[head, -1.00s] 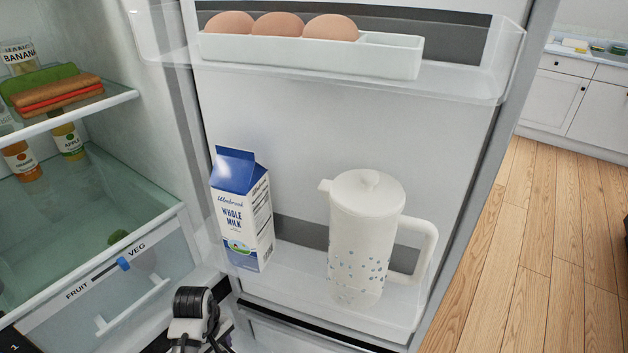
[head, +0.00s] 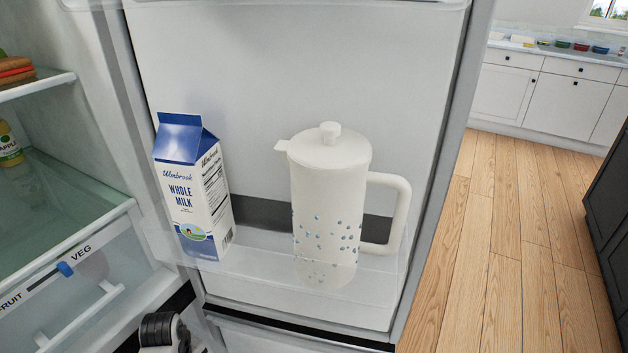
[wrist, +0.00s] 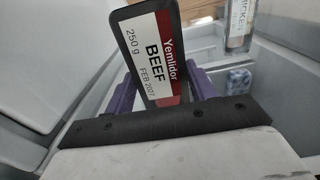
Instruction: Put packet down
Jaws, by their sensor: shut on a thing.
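The packet (wrist: 153,50) is a dark tray-like pack with a white and red label reading "Yemlidor BEEF 250 g". It stands tilted in the wrist view. My gripper (wrist: 163,92) has purple fingers on either side of the packet and is shut on it. The packet's lower end is hidden behind the gripper body. Neither the packet nor the gripper's fingers show in the head view.
In the wrist view, another labelled pack (wrist: 241,22) stands in a pale bin beyond, near a bluish item (wrist: 239,80). In the head view, a milk carton (head: 192,190) and a white jug (head: 325,205) stand on the open fridge door's shelf. Wooden floor (head: 500,260) is clear at right.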

